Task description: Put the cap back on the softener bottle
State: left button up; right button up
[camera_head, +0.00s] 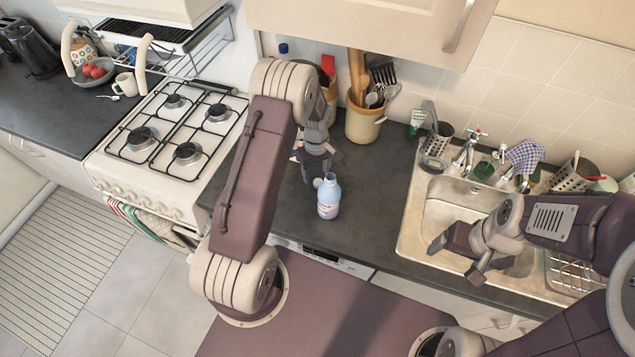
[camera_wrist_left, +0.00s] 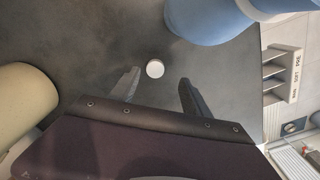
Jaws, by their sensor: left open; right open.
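The softener bottle (camera_head: 328,204), pale blue with a pinkish label, stands upright on the dark counter. In the left wrist view its blue side (camera_wrist_left: 208,18) shows at the upper right. The cap (camera_wrist_left: 155,69), small, round and white, lies on the counter; it also shows just left of the bottle's neck in the head view (camera_head: 317,182). My left gripper (camera_head: 319,166) is open and empty, behind the bottle. In the left wrist view its fingertips (camera_wrist_left: 159,86) are either side of the cap, without visible contact. My right gripper (camera_head: 457,259) is open and empty over the sink's front.
A utensil crock (camera_head: 363,124) stands behind the bottle, near my left gripper. The gas stove (camera_head: 168,145) is to the left, the sink (camera_head: 428,212) to the right. The counter (camera_head: 372,208) between bottle and sink is clear. A wall cabinet (camera_head: 400,25) hangs above.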

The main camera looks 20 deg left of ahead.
aim_at(318, 182)
pick_arm(q)
jog(key=shift+d+f+p, duration=0.1)
jog(key=shift+f+p, duration=0.2)
jog(key=shift+p, duration=0.05)
jog(key=f, duration=0.2)
jog(key=w+f+p, duration=0.1)
jog(key=f, duration=0.1)
jog(key=shift+d+p, duration=0.1)
jog(key=shift+p, duration=0.2)
jog(key=shift+f, duration=0.4)
jog(key=shift+s, duration=0.1)
jog(key=shift+c, duration=0.4)
grip_shut()
